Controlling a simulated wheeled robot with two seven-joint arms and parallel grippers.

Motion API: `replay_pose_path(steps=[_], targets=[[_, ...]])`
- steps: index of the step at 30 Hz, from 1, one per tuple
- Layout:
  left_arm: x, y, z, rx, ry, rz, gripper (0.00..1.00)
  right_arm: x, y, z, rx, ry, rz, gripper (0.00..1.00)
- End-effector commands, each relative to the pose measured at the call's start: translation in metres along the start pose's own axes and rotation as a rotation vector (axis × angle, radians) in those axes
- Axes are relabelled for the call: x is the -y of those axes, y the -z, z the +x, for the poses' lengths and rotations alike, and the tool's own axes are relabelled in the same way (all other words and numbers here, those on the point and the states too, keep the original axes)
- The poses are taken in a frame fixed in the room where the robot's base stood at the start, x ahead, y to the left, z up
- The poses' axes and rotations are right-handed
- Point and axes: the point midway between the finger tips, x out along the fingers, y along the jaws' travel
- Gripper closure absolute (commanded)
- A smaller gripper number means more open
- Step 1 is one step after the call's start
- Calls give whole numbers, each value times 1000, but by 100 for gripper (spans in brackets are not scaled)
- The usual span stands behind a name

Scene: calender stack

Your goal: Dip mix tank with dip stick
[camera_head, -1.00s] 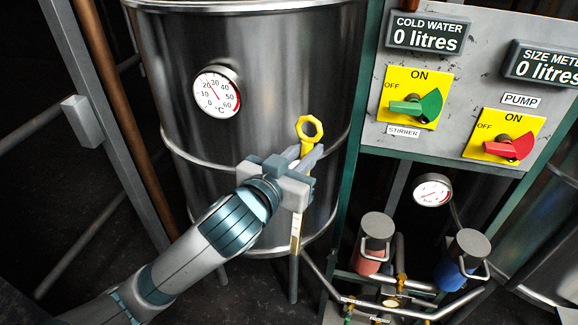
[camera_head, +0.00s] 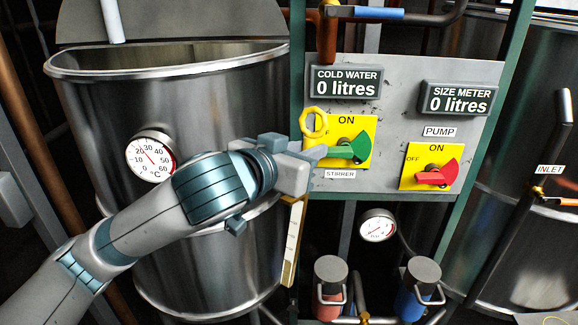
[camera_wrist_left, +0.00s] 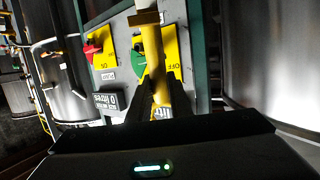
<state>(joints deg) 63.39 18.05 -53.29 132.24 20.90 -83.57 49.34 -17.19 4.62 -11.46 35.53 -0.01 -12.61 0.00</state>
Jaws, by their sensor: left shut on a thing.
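The mix tank (camera_head: 220,110) is the large steel drum at left in the head view, with a thermometer dial and an open top rim. The dip stick (camera_head: 292,245) is a long, pale yellow strip with a yellow ring handle at its upper end. My left gripper (camera_head: 308,160) is shut on the dip stick just below the ring. It holds the stick nearly upright outside the tank, by its right side and below the rim. In the left wrist view the stick (camera_wrist_left: 151,45) runs between the fingers. The right gripper is not in view.
A control panel (camera_head: 395,110) with a green stirrer switch (camera_head: 352,149) and red pump switch (camera_head: 436,175) stands right of the tank. A grey plate (camera_head: 185,20) rises behind the rim. Green frame posts (camera_head: 297,50) flank the panel. Another steel tank (camera_head: 520,120) stands at far right.

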Motion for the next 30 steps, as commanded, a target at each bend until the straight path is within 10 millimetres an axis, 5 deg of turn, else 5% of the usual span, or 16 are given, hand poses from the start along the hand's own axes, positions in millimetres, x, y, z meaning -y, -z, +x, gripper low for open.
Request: replay_pose_path(steps=[18, 30], targets=[[-63, 74, -21, 94, -26, 14, 100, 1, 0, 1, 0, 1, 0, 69], [-75, 106, -58, 160, 87, -25, 100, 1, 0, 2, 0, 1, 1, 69]])
